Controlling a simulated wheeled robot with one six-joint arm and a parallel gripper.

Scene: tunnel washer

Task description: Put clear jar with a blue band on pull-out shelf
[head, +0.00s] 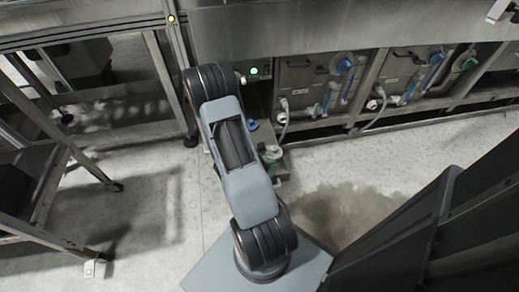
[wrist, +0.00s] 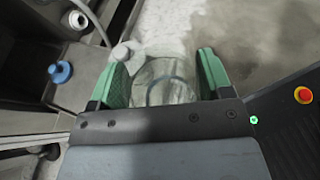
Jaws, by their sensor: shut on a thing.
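The clear jar (wrist: 165,72) is between the green fingers of my gripper (wrist: 163,62) in the wrist view. Its see-through wall shows a dark bluish curved band. My gripper is shut on it, one finger on each side. In the head view my gripper (head: 271,154) is mostly hidden behind my arm, low in front of the washer, and the jar is hard to make out. A grey ledge (wrist: 30,98) lies left of my gripper in the wrist view; I cannot tell for sure whether it is the pull-out shelf.
A blue cap (wrist: 60,71) and a white round fitting (wrist: 78,20) stand to the left. The washer front (head: 300,75) carries hoses and valves. A metal rack (head: 50,170) stands at left. A brown wet patch (head: 350,208) marks the otherwise clear floor.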

